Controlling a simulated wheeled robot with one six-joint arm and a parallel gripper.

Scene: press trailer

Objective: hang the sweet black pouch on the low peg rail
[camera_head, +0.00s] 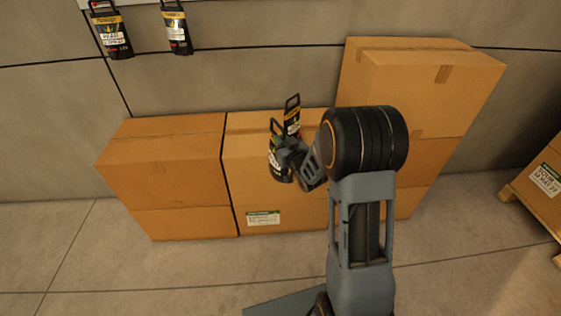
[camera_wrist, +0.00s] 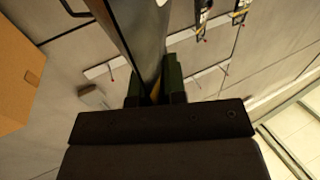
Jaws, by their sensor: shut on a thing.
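My gripper (camera_head: 283,150) is shut on a black pouch (camera_head: 275,145) with a loop at its top, held in front of the middle carton. The held pouch fills the upper middle of the wrist view (camera_wrist: 138,35), edge-on between my fingers (camera_wrist: 155,90); its flavour text is not legible. A second black pouch shape (camera_head: 292,118) with a loop shows just behind it; I cannot tell what supports it. In the wrist view, white peg rails with red-tipped pegs show on the wall, one at left (camera_wrist: 105,69) and one at right (camera_wrist: 210,76). I cannot tell which is the low one.
Two black pouches with yellow bands hang on the wall at upper left (camera_head: 112,38) (camera_head: 177,30). Brown cartons stand along the wall: left (camera_head: 160,165), middle (camera_head: 245,185) and a taller one at right (camera_head: 415,85). The floor at front left is clear.

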